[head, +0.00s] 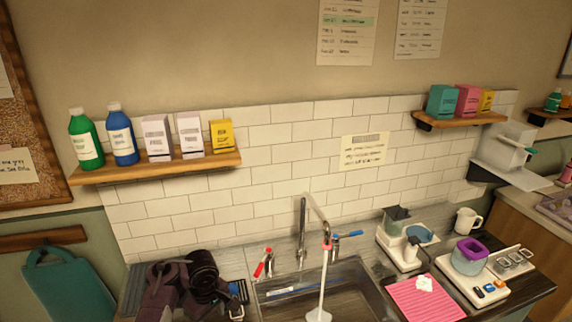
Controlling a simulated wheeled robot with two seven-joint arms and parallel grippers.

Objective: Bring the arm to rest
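A red-handled lever (263,264) and a blue-handled lever (347,235) flank the tap.
A wooden shelf (160,173) holds bottles and boxes at left; a smaller shelf (460,119) holds boxes at right. A pink cloth (425,300), a mug (467,221) and a purple-rimmed container (469,257) crowd the right counter.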

